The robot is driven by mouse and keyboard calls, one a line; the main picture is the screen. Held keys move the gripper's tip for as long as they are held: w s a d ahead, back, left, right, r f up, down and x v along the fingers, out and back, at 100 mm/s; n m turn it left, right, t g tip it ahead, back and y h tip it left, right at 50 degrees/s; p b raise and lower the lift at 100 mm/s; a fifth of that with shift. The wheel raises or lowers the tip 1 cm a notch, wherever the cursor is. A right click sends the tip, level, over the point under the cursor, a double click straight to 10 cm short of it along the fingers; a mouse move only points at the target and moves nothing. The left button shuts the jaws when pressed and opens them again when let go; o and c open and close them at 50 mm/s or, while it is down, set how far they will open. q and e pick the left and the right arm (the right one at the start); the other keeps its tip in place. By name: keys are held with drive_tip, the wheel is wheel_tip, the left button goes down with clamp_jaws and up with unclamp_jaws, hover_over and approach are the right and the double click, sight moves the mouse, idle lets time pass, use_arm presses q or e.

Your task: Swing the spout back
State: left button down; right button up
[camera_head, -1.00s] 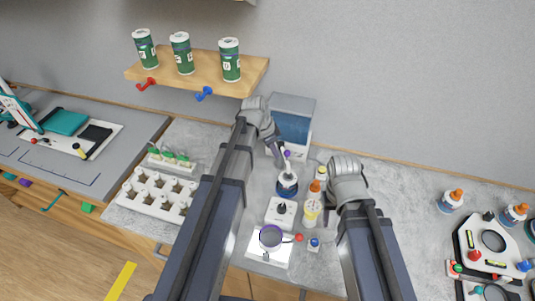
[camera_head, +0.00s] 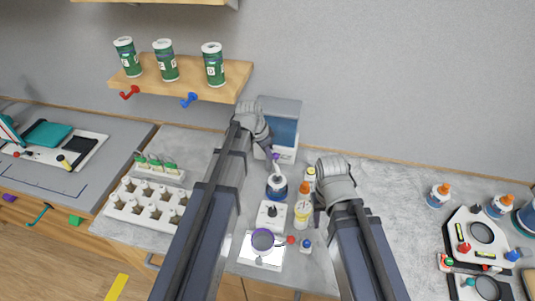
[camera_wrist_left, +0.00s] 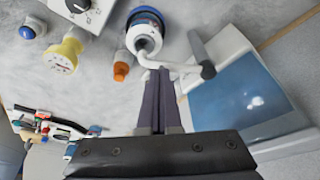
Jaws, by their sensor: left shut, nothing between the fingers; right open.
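The blue-and-white round base (camera_head: 277,187) with the white spout stands in the middle of the worktop. My left gripper (camera_head: 272,153) is shut and empty at the spout. Its dark fingertips (camera_wrist_left: 158,74) are pressed together right beside the white pipe; I cannot tell whether they touch it. The hand partly hides the spout in the head view. My right gripper (camera_head: 318,205) is open to the right of the base, beside the bottles.
A blue-fronted box (camera_head: 285,112) stands behind the spout. A knobbed white unit (camera_head: 271,214), a yellowish bottle (camera_head: 302,215) and a purple-rimmed cup (camera_head: 262,240) are in front. A tube rack (camera_head: 150,205) is at left, a shelf with cans (camera_head: 178,85) above.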

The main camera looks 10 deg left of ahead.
use_arm(q)
drive_tip(key=shift+d, duration=0.15)
drive_tip(key=d+n, duration=0.1)
drive_tip(key=w+d+n, duration=0.1)
drive_tip(key=n, duration=0.1)
drive_tip(key=shift+d+t+y, duration=0.2)
drive_tip(key=shift+t+y, duration=0.1)
drive_tip(key=shift+y, duration=0.1)
drive_tip(key=w+d+n+y, duration=0.1)
drive_tip(key=w+d+n, duration=0.3)
drive_tip(key=w+n, duration=0.1)
drive_tip(key=shift+w+d+n, duration=0.15)
drive_tip(key=shift+n, duration=0.25)
drive_tip(key=shift+w, duration=0.1)
idle(0.3)
